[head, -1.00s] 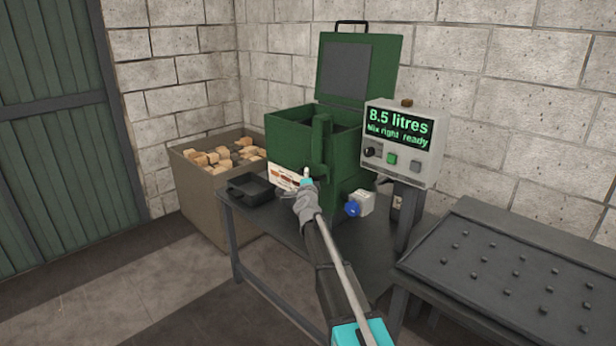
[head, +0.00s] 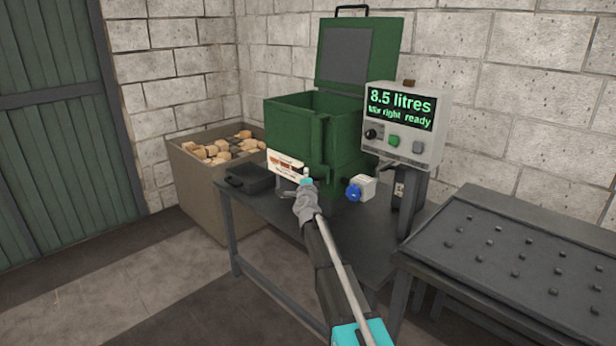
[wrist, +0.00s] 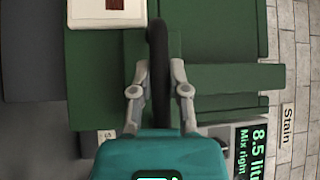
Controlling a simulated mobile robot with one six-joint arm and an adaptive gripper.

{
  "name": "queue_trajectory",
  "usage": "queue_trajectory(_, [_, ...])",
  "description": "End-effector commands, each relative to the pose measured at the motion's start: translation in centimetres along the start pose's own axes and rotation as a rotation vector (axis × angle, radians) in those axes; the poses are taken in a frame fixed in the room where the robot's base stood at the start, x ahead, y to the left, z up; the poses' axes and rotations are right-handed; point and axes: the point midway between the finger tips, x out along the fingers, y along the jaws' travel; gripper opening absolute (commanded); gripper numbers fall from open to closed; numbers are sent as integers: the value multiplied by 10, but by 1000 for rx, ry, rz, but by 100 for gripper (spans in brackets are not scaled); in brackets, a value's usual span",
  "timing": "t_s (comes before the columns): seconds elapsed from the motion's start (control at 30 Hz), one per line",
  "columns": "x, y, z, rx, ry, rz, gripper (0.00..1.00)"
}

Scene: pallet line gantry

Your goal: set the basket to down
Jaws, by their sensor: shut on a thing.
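A green machine (head: 290,130) with its lid (head: 390,60) raised stands on a dark table; a green upright post (head: 319,145) runs down its front. No separate basket can be made out, and the inside of the machine is mostly hidden. My gripper (head: 305,188) is at the machine's front, just below and right of a white label (head: 285,163). In the wrist view my gripper (wrist: 160,92) has its two fingers on either side of a black bar handle (wrist: 158,60), shut on it. The handle is hidden in the head view.
A display box (head: 402,130) reads "8.5 litres, Mix right, ready". A small white box with a blue knob (head: 354,193) is right of my gripper. A black tray (head: 250,179) lies at the table's left. A bin of blocks (head: 190,185) stands behind; a studded table (head: 510,250) is at right.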

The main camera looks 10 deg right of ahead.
Motion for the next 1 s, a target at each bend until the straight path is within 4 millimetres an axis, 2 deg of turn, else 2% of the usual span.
queue_trajectory(0.17, [-4,2,0,3,-7,6,0])
queue_trajectory(0.2, [-4,2,0,3,-7,6,29])
queue_trajectory(0.33, [-4,2,0,2,-7,5,53])
queue_trajectory(0.37, [-4,2,0,2,-6,5,57])
queue_trajectory(1.0, [-2,1,1,2,-5,3,57])
